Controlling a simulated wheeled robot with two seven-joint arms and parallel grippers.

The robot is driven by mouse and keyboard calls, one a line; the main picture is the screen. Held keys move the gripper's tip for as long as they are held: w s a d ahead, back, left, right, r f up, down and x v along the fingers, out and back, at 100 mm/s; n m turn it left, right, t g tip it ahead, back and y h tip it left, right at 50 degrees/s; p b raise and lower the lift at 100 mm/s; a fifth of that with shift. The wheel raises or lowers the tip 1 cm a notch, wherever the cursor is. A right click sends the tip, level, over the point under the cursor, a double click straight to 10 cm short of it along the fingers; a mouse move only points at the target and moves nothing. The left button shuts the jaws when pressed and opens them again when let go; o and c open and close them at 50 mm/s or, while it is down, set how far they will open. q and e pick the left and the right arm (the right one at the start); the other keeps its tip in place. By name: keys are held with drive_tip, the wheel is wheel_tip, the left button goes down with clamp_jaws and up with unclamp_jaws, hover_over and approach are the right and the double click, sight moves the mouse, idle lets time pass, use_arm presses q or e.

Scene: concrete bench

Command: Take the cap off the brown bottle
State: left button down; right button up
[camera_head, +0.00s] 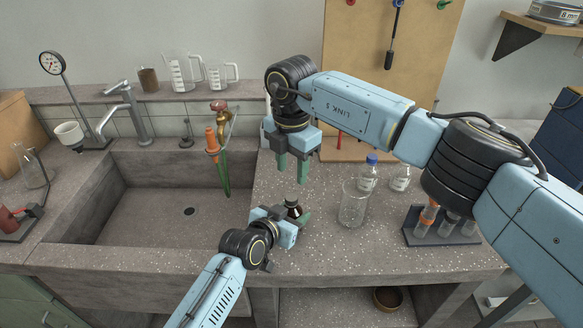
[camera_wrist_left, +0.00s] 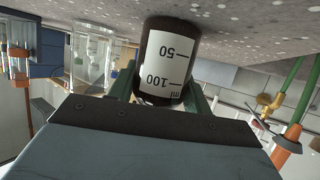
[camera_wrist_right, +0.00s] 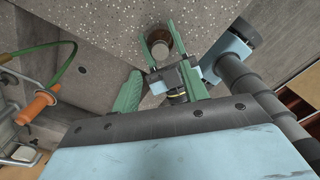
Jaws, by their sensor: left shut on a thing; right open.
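The brown bottle (camera_head: 293,208) stands upright at the bench edge beside the sink. In the left wrist view, the bottle (camera_wrist_left: 168,58) has a white label with 50 and 100 ml marks. My left gripper (camera_head: 289,217) is shut around its body, a green finger on each side. My right gripper (camera_head: 292,174) points down, open and empty, above the bottle and apart from it. In the right wrist view, the bottle's top (camera_wrist_right: 160,49) lies beyond the open fingers. The cap is small and hard to make out from the bottle's dark top.
A glass beaker (camera_head: 353,205) stands right of the bottle, with a blue-capped bottle (camera_head: 368,174) behind it.

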sight(291, 197)
wheel_tip(291, 197, down, 8)
drive_tip(key=shift+r, duration=0.1)
idle(0.4)
